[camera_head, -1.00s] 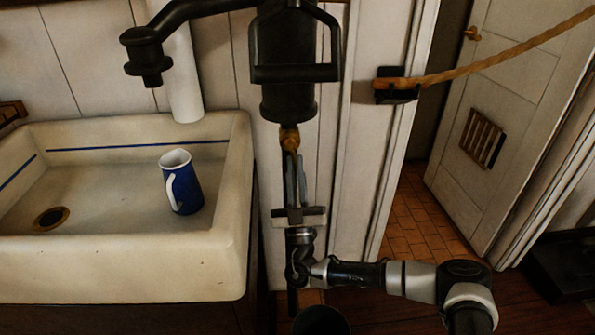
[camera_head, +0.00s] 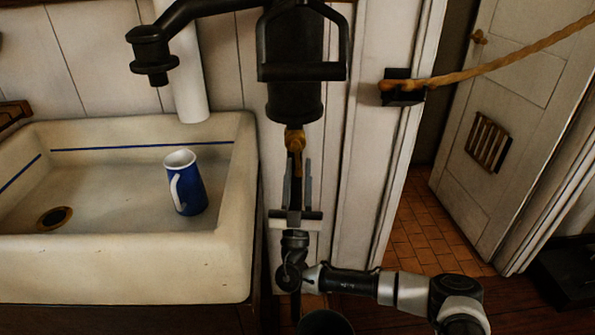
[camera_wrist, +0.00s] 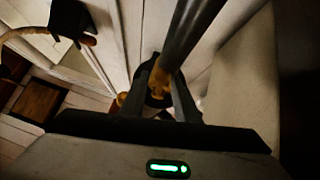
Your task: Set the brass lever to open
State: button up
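The brass lever fitting (camera_head: 295,140) sits on the pipe just below the black pump body (camera_head: 295,65). Its brass part also shows in the wrist view (camera_wrist: 158,84), beside the dark pipe. My gripper (camera_head: 298,165) points up at the fitting from just below, with its two fingers apart. In the wrist view my gripper (camera_wrist: 161,72) has one finger on each side of the brass part. I cannot tell whether either finger touches it. The lever's handle and its setting are not clear; it is small and partly hidden by the fingers.
A white sink (camera_head: 130,265) stands at left with a blue mug (camera_head: 187,188) in it. The pump's black spout (camera_head: 152,55) reaches over the sink. A rope (camera_head: 500,62) runs from a black bracket (camera_head: 402,87) at right. A white door (camera_head: 500,125) stands open beyond.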

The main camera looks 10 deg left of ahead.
jog(key=shift+s+a+r, duration=0.1)
jog(key=shift+s+r, duration=0.05)
jog(key=shift+s, duration=0.1)
jog(key=v, duration=1.7)
jog(key=shift+f, duration=0.2)
